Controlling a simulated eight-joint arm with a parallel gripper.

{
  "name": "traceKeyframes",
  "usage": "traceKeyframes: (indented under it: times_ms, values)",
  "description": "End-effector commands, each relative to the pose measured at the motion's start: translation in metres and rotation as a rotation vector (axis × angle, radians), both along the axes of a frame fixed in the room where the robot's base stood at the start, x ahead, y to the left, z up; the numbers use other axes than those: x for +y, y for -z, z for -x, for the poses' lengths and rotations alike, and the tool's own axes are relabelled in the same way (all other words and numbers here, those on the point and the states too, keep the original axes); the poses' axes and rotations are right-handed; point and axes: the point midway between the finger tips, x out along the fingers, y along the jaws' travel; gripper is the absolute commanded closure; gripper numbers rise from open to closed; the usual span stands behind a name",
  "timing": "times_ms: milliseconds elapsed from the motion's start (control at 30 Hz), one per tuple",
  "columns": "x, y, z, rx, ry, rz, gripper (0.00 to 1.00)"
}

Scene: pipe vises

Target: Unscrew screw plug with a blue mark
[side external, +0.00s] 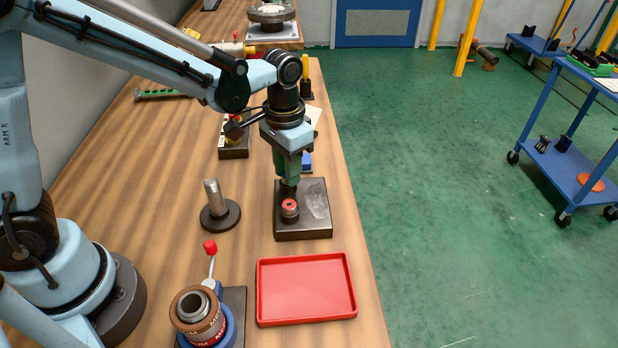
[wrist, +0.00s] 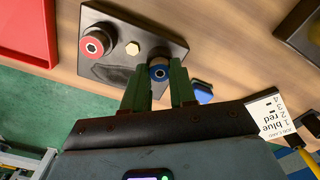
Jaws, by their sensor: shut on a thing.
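The plug with the blue mark (wrist: 159,72) sits at one end of a dark plate, seen in the wrist view. My gripper (wrist: 160,84) has its two green fingers on either side of this plug and is shut on it. A second plug with a red mark (wrist: 94,43) stands apart on the same dark plate (wrist: 118,18), with a pale hex head (wrist: 132,48) between them. In the side view my gripper (side external: 289,187) points down over the plate (side external: 303,232), behind the red-marked plug (side external: 290,207); the blue-marked plug is hidden there.
A red tray (side external: 305,319) lies in front of the plate. A peg on a round base (side external: 219,212) stands to the left. A vise with a red-knobbed lever (side external: 200,312) is at the front. A card (wrist: 272,117) lists "1 blue, 2 red". A blue block (wrist: 203,91) lies near the plate.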

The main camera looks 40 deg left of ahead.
Motion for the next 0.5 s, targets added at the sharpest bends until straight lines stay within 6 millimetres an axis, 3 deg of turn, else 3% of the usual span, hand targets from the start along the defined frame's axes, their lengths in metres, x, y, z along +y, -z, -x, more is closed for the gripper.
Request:
traceKeyframes:
  times_ms: [500]
  values:
    - [0.0001, -0.0003, 0.0000, 0.000, -0.649, 0.000, 1.00]
